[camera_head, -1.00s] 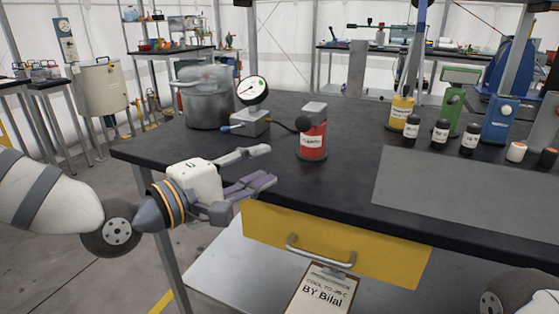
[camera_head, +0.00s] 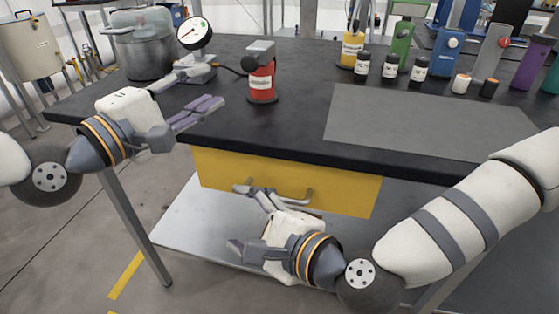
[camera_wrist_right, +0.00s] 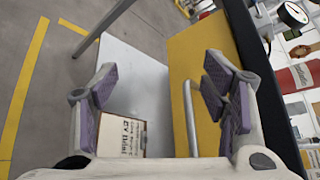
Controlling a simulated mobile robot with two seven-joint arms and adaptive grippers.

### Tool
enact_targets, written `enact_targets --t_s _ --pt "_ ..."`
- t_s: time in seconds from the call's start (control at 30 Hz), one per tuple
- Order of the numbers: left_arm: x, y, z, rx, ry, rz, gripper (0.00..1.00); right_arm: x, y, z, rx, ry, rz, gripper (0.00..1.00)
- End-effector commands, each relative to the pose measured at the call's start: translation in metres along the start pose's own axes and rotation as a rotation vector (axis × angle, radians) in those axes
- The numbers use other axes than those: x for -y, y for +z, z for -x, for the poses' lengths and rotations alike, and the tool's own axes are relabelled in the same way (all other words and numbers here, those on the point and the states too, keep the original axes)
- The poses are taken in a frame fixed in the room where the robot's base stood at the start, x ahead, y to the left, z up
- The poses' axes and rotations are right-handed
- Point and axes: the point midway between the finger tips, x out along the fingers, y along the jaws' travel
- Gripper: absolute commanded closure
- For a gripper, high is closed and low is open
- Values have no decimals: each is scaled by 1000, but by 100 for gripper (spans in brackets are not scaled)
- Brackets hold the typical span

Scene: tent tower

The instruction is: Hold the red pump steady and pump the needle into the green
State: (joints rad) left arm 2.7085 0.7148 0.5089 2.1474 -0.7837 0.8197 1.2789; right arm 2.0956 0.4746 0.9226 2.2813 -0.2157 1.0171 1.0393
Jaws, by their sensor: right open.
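The red pump (camera_head: 262,82), a labelled cylinder with a grey top, stands upright on the black table; its red side also shows at the right of the right wrist view (camera_wrist_right: 297,77). A hose runs from it to the gauge (camera_head: 194,33), a white dial with a small green mark; the needle's exact reading is too small to tell. My left gripper (camera_head: 212,86) is open and empty, left of the pump and in front of the gauge, apart from the pump. My right gripper (camera_head: 238,217) is open and empty below the table edge, before the yellow drawer.
The yellow drawer (camera_head: 225,172) with its bar handle (camera_head: 296,197) and the table's front edge lie between my right gripper and the pump. A large pot (camera_head: 146,48) stands behind left. A grey mat (camera_head: 420,120) and several bottles are to the right.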

Motion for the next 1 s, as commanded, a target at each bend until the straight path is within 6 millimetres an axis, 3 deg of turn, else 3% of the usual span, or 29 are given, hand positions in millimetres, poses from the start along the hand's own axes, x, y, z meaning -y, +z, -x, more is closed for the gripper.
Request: enact_targets --t_s 0.03,0.1,0.13,0.2,0.3,0.4,0.5,0.67,1.0 --pt "0 0 0 0 0 0 67 38 10 -1 22 -90 -57 32" --pt "0 0 0 0 0 0 67 90 24 2 62 -212 -144 32" --pt "0 0 0 0 0 0 67 110 22 3 62 -261 -208 32" --pt "0 0 0 0 0 0 67 152 -2 4 27 -368 -414 32" --pt "0 0 0 0 0 0 67 193 -23 4 26 -483 -651 32" --pt "0 0 0 0 -1 0 67 207 -30 -15 73 -552 -862 32" --pt "0 0 0 0 0 0 67 216 -34 -23 100 -586 -965 32" --pt "0 0 0 0 0 0 67 229 -39 -42 105 -597 -989 32" --pt "0 0 0 0 0 0 67 268 -52 -108 106 -592 -986 32"
